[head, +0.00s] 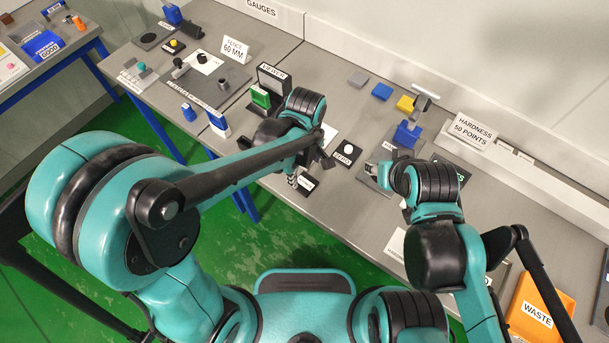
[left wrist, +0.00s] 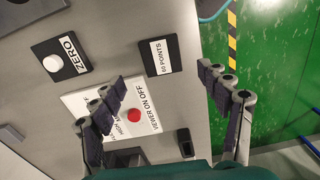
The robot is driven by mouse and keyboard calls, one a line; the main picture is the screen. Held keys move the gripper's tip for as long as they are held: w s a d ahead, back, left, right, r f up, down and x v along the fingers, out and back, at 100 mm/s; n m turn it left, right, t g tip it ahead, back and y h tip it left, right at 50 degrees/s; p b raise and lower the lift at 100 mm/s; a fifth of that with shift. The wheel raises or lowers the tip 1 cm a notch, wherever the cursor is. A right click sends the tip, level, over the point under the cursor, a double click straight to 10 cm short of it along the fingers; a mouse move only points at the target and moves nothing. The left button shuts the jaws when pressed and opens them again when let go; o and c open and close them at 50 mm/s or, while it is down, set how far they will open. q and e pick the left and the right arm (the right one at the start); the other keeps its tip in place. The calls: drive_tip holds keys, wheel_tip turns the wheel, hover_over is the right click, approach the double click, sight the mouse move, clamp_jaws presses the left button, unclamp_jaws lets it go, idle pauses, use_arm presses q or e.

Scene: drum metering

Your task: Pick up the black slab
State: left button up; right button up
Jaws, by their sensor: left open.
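The black slab (left wrist: 160,55) has a white label reading "60 POINTS" and lies flat near the bench's edge. In the head view the slab (head: 309,187) is at the front edge of the bench, just below my left gripper (head: 310,170). In the left wrist view my left gripper (left wrist: 160,82) is open and empty, its two fingers apart, with the slab showing beyond and between them. I see no contact with the slab. My right gripper (head: 378,172) is farther right over the bench; whether its fingers are open is unclear.
A black ZERO box (left wrist: 60,58) with a white button and a white VIEWER ON/OFF panel (left wrist: 145,112) with a red button are near the slab. A small black block (left wrist: 185,142) stands nearby. Green floor (left wrist: 275,60) lies beyond the edge. An orange WASTE bin (head: 540,310) is at right.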

sight(304, 182)
use_arm(q)
drive_tip(key=f+b, duration=0.2)
drive_tip(key=f, duration=0.4)
drive_tip(key=shift+a+f+b, duration=0.2)
drive_tip(key=shift+b, duration=0.1)
drive_tip(key=c, duration=1.2)
